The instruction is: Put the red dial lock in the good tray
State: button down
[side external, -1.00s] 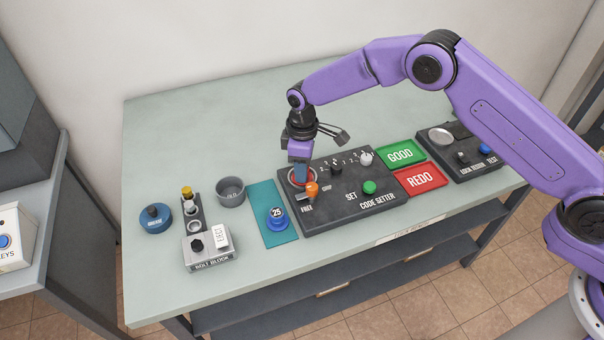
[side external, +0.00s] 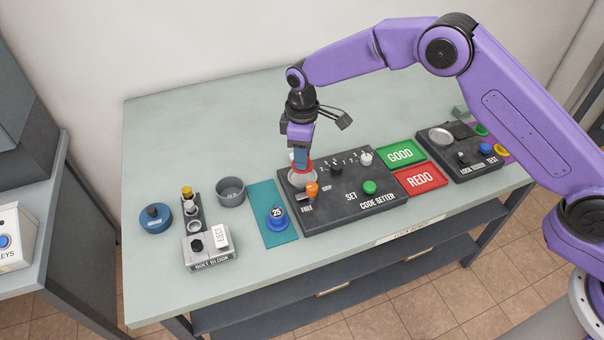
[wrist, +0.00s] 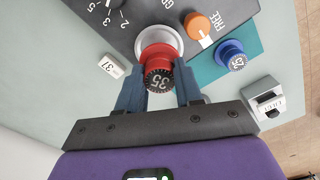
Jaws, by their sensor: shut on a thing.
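My gripper (side external: 302,162) is shut on the red dial lock (side external: 303,166) and holds it just above the round silver seat (side external: 298,178) at the left end of the code setter. In the wrist view the red lock (wrist: 157,70) sits between the fingertips, its dark dial face reading 35. The silver seat (wrist: 160,37) shows behind it. The green good tray (side external: 401,156) lies to the right of the code setter, empty, above the red redo tray (side external: 420,180).
A blue lock (side external: 276,219) stands on a teal mat (side external: 262,195). A grey bowl (side external: 230,191) and bolt block (side external: 209,254) are further left.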

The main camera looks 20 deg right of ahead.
jog(key=d+m, duration=0.1)
jog(key=d, duration=0.3)
jog(key=w+d+m, duration=0.1)
jog(key=d, duration=0.4)
jog(key=w+d+m, duration=0.1)
jog(key=d, duration=0.3)
jog(key=shift+w+d+f, duration=0.15)
jog(key=shift+s+d+f+m, duration=0.3)
jog(key=shift+d+f+m, duration=0.35)
jog(key=shift+d, duration=1.55)
jog(key=shift+s+d+f+m, duration=0.35)
jog(key=shift+d+f, duration=0.55)
jog(key=shift+d, duration=1.35)
jog(key=shift+s+d+f+m, duration=0.3)
jog(key=shift+d+f+m, duration=0.35)
jog(key=shift+d, duration=1.55)
jog(key=shift+f, duration=1.3)
jog(key=shift+c, duration=2.1)
grip_release()
